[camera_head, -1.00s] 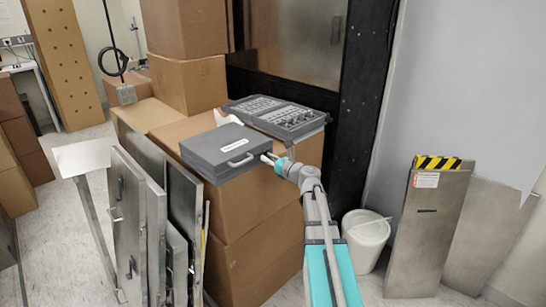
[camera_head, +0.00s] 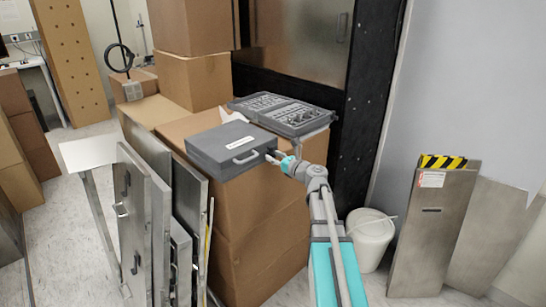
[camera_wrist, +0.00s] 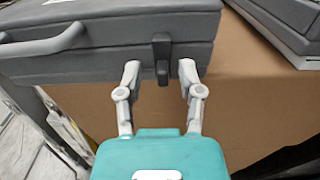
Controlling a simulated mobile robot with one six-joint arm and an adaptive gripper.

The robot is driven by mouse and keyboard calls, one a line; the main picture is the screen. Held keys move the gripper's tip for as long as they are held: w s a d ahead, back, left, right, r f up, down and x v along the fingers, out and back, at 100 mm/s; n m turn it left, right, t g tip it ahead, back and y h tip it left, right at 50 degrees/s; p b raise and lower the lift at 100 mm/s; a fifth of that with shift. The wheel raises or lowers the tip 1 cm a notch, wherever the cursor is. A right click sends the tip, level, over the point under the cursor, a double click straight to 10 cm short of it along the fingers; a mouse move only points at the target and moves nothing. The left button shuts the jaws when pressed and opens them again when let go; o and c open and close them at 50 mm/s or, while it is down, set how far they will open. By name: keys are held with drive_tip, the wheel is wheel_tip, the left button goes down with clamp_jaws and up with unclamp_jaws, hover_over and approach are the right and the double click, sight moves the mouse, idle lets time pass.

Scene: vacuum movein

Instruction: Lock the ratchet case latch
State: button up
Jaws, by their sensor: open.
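The grey ratchet case (camera_head: 228,147) lies closed on top of a cardboard box, with its handle (camera_head: 245,158) on the front side. In the wrist view the case (camera_wrist: 100,62) fills the upper left, with the light handle (camera_wrist: 45,42) at far left. A dark latch (camera_wrist: 162,58) sits on the front face across the lid seam, its lower end hanging below the case's bottom edge. My gripper (camera_wrist: 160,75) is open, one finger on each side of the latch. I cannot tell whether the fingers touch the case. The head view shows my gripper (camera_head: 273,157) at the case's front right corner.
An open tool case (camera_head: 282,113) lies behind on the same cardboard box (camera_head: 255,215). Metal panels (camera_head: 150,225) lean at the left. A white bucket (camera_head: 371,240) and a striped metal panel (camera_head: 432,230) stand at the right. Stacked boxes (camera_head: 195,80) rise behind.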

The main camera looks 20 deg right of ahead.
drive_tip(key=v, duration=1.1)
drive_tip(key=shift+s+a, duration=0.1)
drive_tip(key=s+a+f+n+g+p, duration=0.1)
drive_tip(key=a+f+n+g, duration=0.15)
drive_tip(key=a+n, duration=0.35)
drive_tip(key=s+a+f+n+g+y+p, duration=0.1)
drive_tip(key=a+f+n+g+p, duration=0.1)
drive_tip(key=a+n+g, duration=0.3)
drive_tip(key=s+a+f+n+g+p, duration=0.1)
drive_tip(key=s+a+f+n+g, duration=0.15)
drive_tip(key=a+n, duration=0.45)
drive_tip(key=s+a+f+n+g+h+p, duration=0.3)
drive_tip(key=s+a+n+g+h, duration=0.3)
drive_tip(key=s+n, duration=0.3)
drive_tip(key=shift+s+f+n+g+h+p, duration=0.3)
drive_tip(key=shift+n+h+p, duration=0.35)
drive_tip(key=shift+n, duration=1.75)
